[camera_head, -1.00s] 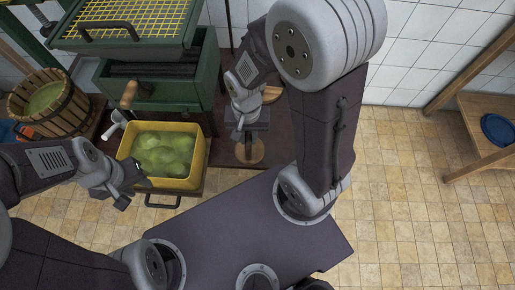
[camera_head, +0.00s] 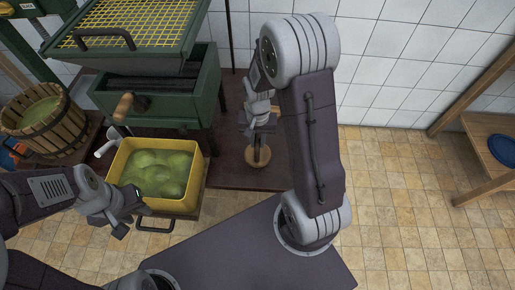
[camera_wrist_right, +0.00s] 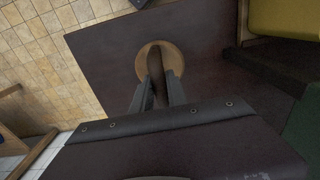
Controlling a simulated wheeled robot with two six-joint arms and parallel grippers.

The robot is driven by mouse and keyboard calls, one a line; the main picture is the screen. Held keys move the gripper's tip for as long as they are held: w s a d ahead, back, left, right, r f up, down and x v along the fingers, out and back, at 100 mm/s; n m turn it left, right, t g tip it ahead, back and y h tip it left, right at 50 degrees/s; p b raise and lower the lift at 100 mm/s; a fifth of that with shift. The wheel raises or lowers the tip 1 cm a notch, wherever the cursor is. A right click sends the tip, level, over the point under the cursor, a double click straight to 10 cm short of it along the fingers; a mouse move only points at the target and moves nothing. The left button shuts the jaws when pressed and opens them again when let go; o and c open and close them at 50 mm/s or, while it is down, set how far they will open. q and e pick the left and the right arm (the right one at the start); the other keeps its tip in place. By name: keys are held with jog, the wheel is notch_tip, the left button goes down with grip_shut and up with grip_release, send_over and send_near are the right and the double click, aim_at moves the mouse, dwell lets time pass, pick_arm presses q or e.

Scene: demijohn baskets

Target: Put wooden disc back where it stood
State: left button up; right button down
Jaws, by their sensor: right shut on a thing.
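The wooden disc (camera_head: 257,157), round and light brown, is over the dark brown board (camera_head: 225,170), right of the yellow crate (camera_head: 181,205). My right gripper (camera_head: 258,122) is above it, shut on its upright dark handle. In the right wrist view, the jaws (camera_wrist_right: 160,93) close around the handle and the disc (camera_wrist_right: 173,54) shows beyond them, above the board (camera_wrist_right: 105,55). I cannot tell if the disc touches the board. My left gripper (camera_head: 128,212) is empty, its fingers apart, near the crate's front left corner.
The crate holds green pulp (camera_head: 155,172). A green machine with a yellow grid (camera_head: 135,22) stands behind it. A slatted basket (camera_head: 45,125) is at left. A wooden shelf (camera_head: 485,140) with a blue plate (camera_head: 503,150) is at right. Tiled floor (camera_head: 400,220) is clear.

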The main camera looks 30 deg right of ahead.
notch_tip(320, 180, down, 4)
jog(key=shift+s+r+b, duration=0.1)
jog(key=shift+b, duration=0.8)
jog(key=shift+f, duration=0.2)
jog(key=shift+r, duration=0.15)
jog(key=c, duration=1.3)
grip_release()
jog(key=shift+f, duration=0.2)
jog(key=shift+r, duration=0.1)
